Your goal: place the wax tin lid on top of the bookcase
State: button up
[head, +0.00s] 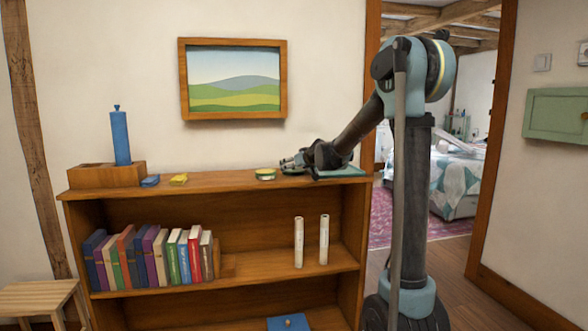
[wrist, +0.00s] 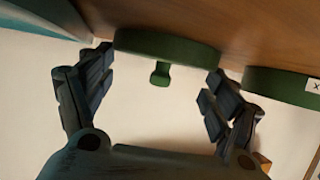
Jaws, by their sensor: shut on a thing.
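The wax tin lid is a dark green disc with a small knob (wrist: 165,48), between the fingers of my gripper (wrist: 163,62) in the wrist view. The fingers are shut on its two sides. In the head view my gripper (head: 291,162) is low over the right half of the bookcase top (head: 217,183), with the lid (head: 292,170) small and partly hidden below it. The lid is at or just above the wood; I cannot tell if it touches. A round green and yellow tin (head: 265,174) stands just left of it.
A teal flat thing (head: 345,171) lies under my wrist at the right end. A blue block (head: 150,181), a yellow block (head: 179,179) and a wooden box (head: 108,175) with a blue cylinder (head: 120,138) are further left. The top between yellow block and tin is clear.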

jog(key=o, duration=0.8)
jog(key=shift+c, duration=0.2)
jog(key=v, duration=1.2)
jog(key=shift+s, duration=0.1)
jog(key=s+d+f+m+g+h, duration=0.2)
jog(key=s+d+f, duration=0.5)
jog(key=s, duration=0.7)
jog(key=s+d+f+m+g+h, duration=0.2)
jog(key=s+d+f+g, duration=0.2)
jog(key=s+d+f, duration=0.3)
jog(key=s+d+f+m+g+h, duration=0.2)
jog(key=s+d+f, duration=0.5)
jog(key=s+f, duration=0.6)
jog(key=s+g+h, duration=0.1)
jog(key=s, duration=0.8)
jog(key=shift+d+f, duration=0.15)
jog(key=shift+d, duration=0.1)
jog(key=shift+s, duration=0.1)
